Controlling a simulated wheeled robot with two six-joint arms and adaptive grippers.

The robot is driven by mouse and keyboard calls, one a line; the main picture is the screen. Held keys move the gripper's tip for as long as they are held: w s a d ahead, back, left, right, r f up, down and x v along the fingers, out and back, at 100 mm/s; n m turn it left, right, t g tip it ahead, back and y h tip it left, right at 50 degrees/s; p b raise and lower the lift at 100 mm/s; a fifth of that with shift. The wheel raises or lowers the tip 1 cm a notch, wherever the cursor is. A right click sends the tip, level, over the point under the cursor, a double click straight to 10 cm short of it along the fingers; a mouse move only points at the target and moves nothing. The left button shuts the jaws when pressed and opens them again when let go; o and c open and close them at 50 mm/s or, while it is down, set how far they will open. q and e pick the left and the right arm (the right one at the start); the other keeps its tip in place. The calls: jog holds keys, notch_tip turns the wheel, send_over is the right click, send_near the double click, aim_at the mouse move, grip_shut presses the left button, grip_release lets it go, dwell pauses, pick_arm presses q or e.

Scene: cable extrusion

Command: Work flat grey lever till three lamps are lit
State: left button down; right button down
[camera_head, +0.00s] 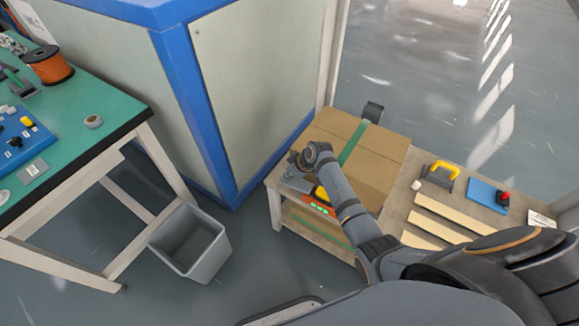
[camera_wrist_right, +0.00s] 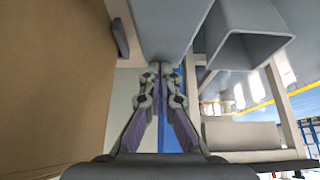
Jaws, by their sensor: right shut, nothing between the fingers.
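A small orange-red unit (camera_head: 324,200) with a yellow part sits at the left end of the low wooden bench, beside the cardboard box. Green lamps (camera_head: 318,207) glow along its front; they are too small to count surely. A flat grey piece (camera_head: 297,184), perhaps the lever, lies at its left end. My right gripper (camera_head: 298,159) is above and just behind that piece, partly hidden by its own wrist. In the right wrist view its fingers (camera_wrist_right: 161,76) meet, empty. Whether they touch the lever cannot be told. My left gripper is out of view.
The cardboard box (camera_head: 375,160) stands right beside my right forearm. A grey bin (camera_head: 207,262) is on the floor and also shows in the wrist view (camera_wrist_right: 248,35). A green-topped table (camera_head: 95,92) stands left. A blue-edged cabinet (camera_head: 232,100) rises behind.

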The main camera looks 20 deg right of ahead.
aim_at(294, 181)
jog(key=shift+f, duration=0.4)
